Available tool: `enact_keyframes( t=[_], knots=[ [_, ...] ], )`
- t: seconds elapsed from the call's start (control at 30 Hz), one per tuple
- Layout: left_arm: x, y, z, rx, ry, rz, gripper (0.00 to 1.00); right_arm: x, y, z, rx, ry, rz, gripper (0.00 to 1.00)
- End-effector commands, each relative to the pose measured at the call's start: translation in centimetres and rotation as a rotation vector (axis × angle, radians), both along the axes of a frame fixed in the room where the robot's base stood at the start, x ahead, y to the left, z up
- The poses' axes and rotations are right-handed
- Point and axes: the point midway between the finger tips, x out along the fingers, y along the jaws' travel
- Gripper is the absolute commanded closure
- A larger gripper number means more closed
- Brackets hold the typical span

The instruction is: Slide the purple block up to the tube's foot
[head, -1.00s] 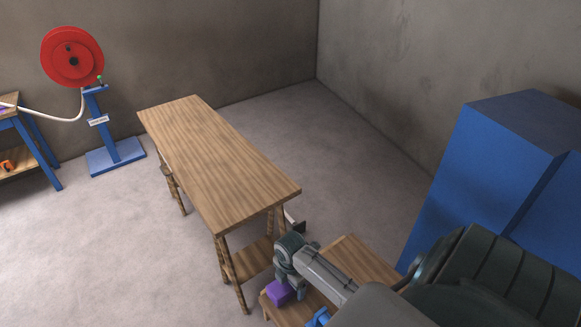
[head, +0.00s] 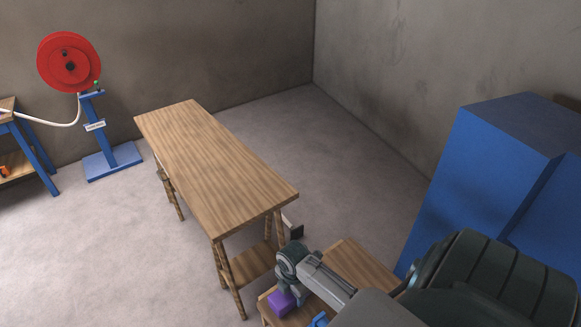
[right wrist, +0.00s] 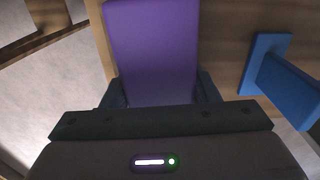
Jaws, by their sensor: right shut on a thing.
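The purple block (head: 281,302) is at the lower middle of the head view, at the left end of a low wooden surface. It fills the upper middle of the right wrist view (right wrist: 152,50). My right gripper (right wrist: 160,88) is shut on it, with a dark finger on each side. In the head view my right gripper (head: 287,291) partly covers the block. A blue part (right wrist: 285,85) with a flat plate and a bar stands to the right of the block, apart from it. I cannot tell if it is the tube's foot. My left gripper is out of view.
A long wooden table (head: 205,150) stands close beyond the low wooden surface (head: 355,265). A blue cabinet (head: 480,170) stands at the right. A red reel (head: 68,62) on a blue stand is at the far left.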

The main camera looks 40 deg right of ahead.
Motion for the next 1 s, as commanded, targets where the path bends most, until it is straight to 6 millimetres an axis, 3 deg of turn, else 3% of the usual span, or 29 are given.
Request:
enact_keyframes(
  t=[1.0],
  knots=[
    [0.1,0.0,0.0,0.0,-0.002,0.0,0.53,-4.1,0.5,0.0,0.0,0.0,0.001,0.75]
  ],
)
